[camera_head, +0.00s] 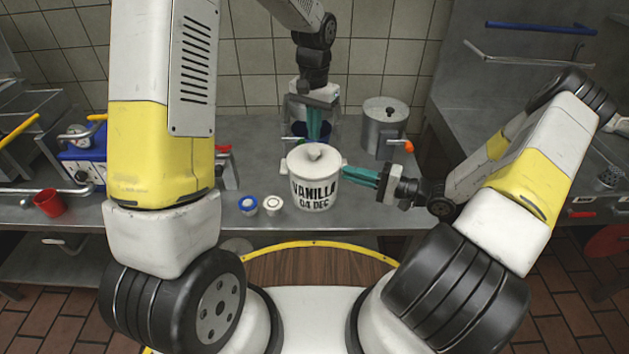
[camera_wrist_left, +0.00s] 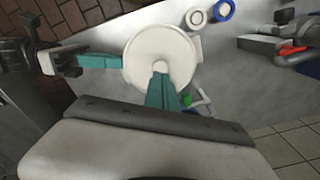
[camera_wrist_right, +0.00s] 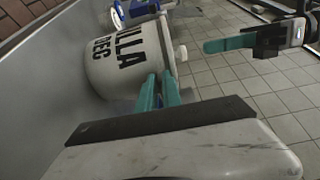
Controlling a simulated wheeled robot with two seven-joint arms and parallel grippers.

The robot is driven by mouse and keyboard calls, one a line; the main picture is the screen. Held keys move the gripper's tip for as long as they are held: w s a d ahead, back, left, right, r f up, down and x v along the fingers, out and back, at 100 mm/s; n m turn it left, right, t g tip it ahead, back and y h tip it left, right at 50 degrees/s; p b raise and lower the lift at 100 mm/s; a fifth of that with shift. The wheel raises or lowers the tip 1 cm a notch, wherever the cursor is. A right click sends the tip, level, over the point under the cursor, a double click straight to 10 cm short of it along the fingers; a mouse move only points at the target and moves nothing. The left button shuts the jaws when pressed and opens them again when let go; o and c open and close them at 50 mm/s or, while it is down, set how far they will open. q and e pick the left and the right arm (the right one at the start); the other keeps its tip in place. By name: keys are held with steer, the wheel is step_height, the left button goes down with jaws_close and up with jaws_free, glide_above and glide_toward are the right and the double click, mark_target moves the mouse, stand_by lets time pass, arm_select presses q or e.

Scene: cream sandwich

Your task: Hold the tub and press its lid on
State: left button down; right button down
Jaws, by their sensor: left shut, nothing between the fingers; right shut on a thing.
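The white tub (camera_head: 313,191), marked VANILLA 04 DEC, stands upright at the front of the counter. Its white lid (camera_head: 301,159) with a knob lies on top; I cannot tell whether it is fully seated. The lid also shows from above in the left wrist view (camera_wrist_left: 145,50). My left gripper (camera_head: 315,137) is shut and empty, pointing down just above the knob, with a small gap in the right wrist view. My right gripper (camera_head: 347,174) is shut on the tub's right side, at what seems a handle; the fingers (camera_wrist_right: 158,80) hide the exact grip.
A blue ring (camera_head: 247,205) and a white ring (camera_head: 274,206) lie left of the tub. A metal pot (camera_head: 383,133) stands behind right. The counter's front edge is close to the tub.

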arm_select(q)
steer(key=shift+r, duration=1.6)
arm_select(e)
steer(key=c, duration=1.5)
jaws_free()
steer(key=shift+o, duration=0.2)
